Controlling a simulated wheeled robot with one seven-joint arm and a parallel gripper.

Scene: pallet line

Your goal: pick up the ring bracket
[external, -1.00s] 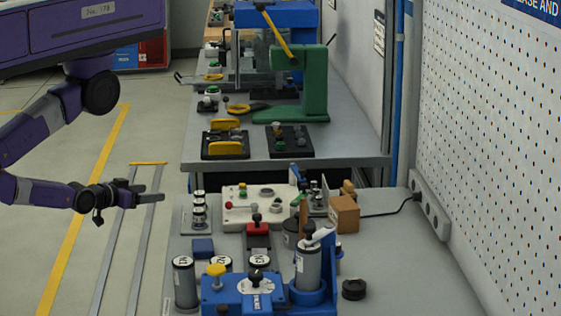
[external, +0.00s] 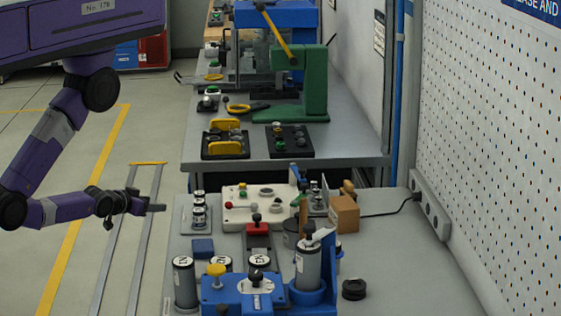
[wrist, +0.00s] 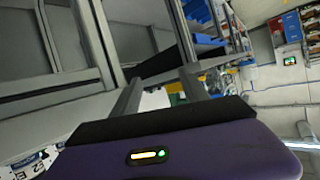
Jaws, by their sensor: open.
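My gripper (external: 154,208) is open and empty, left of the near workbench (external: 410,262) and over the aisle floor. In the wrist view its two fingers (wrist: 158,88) stand apart with nothing between them. I cannot tell for sure which item is the ring bracket. A small black round part (external: 353,289) lies on the near bench, right of a blue fixture (external: 240,298); its shape is too small to make out. The gripper is well apart from everything on the bench.
The near bench also holds grey labelled cylinders (external: 185,283), a white button panel (external: 240,207) and a brown box (external: 344,214). A green press (external: 314,85) stands on the bench behind. A pegboard wall (external: 490,150) closes the right side. The bench's right front is clear.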

